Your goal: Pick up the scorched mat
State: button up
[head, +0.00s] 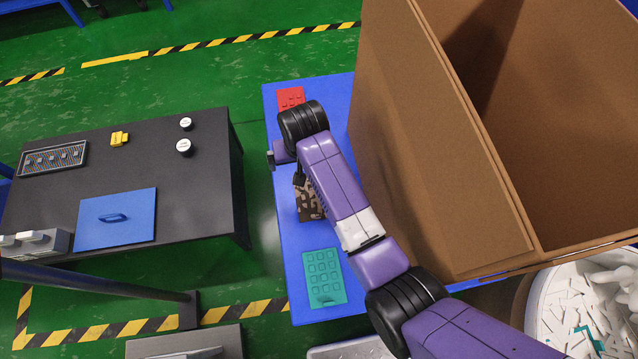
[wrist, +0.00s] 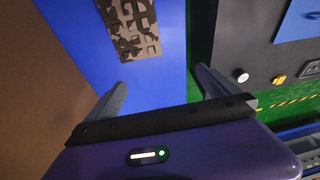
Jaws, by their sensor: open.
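The scorched mat (head: 309,206), brown with dark blotches and raised blocks, lies on the blue table between a red mat and a teal mat. My arm partly covers it in the head view. In the wrist view the scorched mat (wrist: 130,28) shows at the top, cut off by the frame edge, beyond the left finger. My gripper (wrist: 160,77) is open and empty, with bare blue tabletop showing between its fingers. The fingers are apart from the mat in the picture; their height above the table is hard to tell.
The red mat (head: 291,97) and teal mat (head: 324,276) lie on the blue table (head: 292,259). A tall cardboard box (head: 440,150) stands close on the right. A dark table (head: 60,190) with a blue lidded panel (head: 115,219) stands left, across a green floor gap.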

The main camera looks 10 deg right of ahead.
aim_at(312, 195)
jog(key=s+f+g, duration=0.1)
jog(key=s, duration=0.1)
jog(key=s+d+f+g, duration=0.1)
jog(key=s, duration=0.1)
jog(key=s+d+g+h, duration=0.1)
jog(key=shift+s+d+f+m, duration=0.25)
jog(key=shift+s+f+m, duration=0.05)
jog(key=shift+s+f, duration=0.1)
jog(key=shift+w+d+f+b, duration=0.15)
jog(key=shift+f+b, duration=0.1)
jog(key=shift+f, duration=1)
jog(key=shift+w+f+b, duration=0.15)
jog(key=shift+f+b, duration=0.05)
jog(key=shift+f, duration=1.1)
jog(key=shift+w+d+f+b, duration=0.15)
jog(key=shift+f+b, duration=0.1)
jog(key=shift+f, duration=1)
jog(key=shift+a, duration=0.1)
jog(key=c, duration=1.3)
